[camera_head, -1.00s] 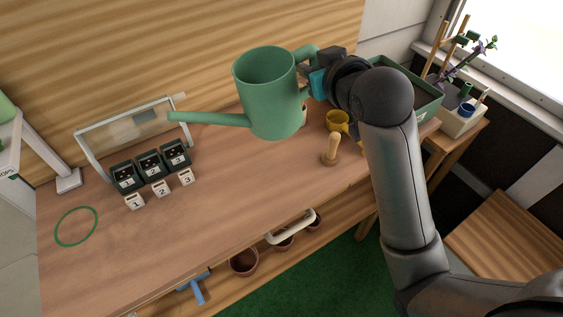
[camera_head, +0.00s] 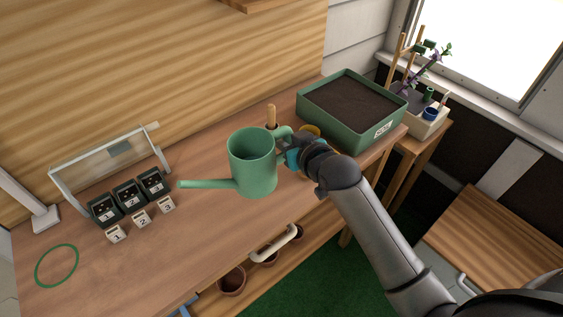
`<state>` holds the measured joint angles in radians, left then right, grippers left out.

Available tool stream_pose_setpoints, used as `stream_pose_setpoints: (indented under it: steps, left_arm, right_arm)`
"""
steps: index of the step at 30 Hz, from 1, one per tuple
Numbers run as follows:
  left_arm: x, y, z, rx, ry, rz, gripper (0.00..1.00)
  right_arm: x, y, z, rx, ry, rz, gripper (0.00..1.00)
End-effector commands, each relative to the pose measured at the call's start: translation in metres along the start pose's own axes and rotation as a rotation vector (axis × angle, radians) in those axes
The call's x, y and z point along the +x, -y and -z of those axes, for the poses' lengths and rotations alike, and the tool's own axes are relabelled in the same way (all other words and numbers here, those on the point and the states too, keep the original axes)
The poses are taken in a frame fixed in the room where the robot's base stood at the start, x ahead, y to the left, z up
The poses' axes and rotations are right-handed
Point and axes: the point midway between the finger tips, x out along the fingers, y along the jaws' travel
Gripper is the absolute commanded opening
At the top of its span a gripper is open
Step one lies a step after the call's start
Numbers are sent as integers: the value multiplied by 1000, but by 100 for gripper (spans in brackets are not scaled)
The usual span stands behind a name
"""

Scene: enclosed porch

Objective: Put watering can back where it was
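The green watering can (camera_head: 252,165) is upright over the middle of the wooden bench, its spout pointing left. My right gripper (camera_head: 288,152) is at the can's handle on its right side and appears shut on it; the fingertips are partly hidden. I cannot tell whether the can's base touches the bench. A green ring outline (camera_head: 57,265) is marked on the bench top at the far left, with nothing on it. My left gripper is not in view.
Several dark pots (camera_head: 130,194) with numbered blocks (camera_head: 140,219) stand between the ring and the can, before a clear-panelled frame (camera_head: 110,150). A soil tray (camera_head: 335,127) sits at the back right.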

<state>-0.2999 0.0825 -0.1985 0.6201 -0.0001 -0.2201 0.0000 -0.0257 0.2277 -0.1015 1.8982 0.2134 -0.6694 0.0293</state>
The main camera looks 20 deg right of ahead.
Motion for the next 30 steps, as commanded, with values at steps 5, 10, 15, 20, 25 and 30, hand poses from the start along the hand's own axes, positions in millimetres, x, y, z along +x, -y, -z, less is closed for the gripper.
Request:
stream_pose_setpoints:
  steps: [5, 10, 15, 20, 25, 30]
  left_arm:
    - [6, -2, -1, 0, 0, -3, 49]
    - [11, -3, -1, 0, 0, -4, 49]
    - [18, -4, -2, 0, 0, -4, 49]
    - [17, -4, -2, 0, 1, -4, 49]
    - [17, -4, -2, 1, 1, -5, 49]
    - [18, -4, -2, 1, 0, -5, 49]
  right_arm:
    - [9, 0, -21, 1, -3, 1, 0]
    - [16, 0, -39, 2, 0, 1, 0]
    - [25, 0, -60, 1, -2, 1, 0]
    - [26, 0, -62, 1, -4, 1, 0]
    - [26, 0, -62, 1, -4, 1, 0]
    - [28, 0, -65, -1, -1, 1, 32]
